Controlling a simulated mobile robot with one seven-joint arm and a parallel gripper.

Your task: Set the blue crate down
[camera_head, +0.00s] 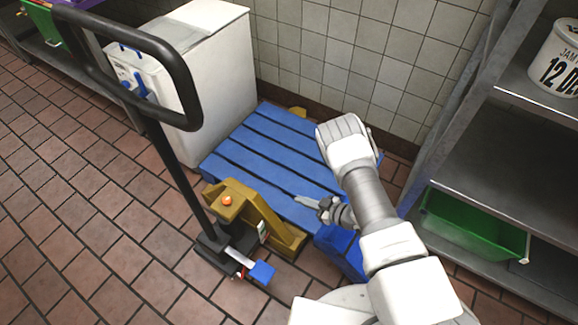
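A blue crate (338,247) shows in part in the head view, low beside the near right edge of the pallet. My arm hides much of it, and I cannot tell what it rests on. My gripper (308,201), dark and small in the picture, shows above the blue slats, just above and left of the visible part of the crate. Its fingertips point left. I cannot tell whether the fingers are open or shut, or whether they touch the crate.
A blue slatted pallet (262,147) lies by the tiled wall, with a yellow pallet jack (237,197) at its near side. A white cabinet (213,80) stands left. Metal shelves (500,165) at right hold a green crate (470,228) and a white tub (556,62). Floor is clear at lower left.

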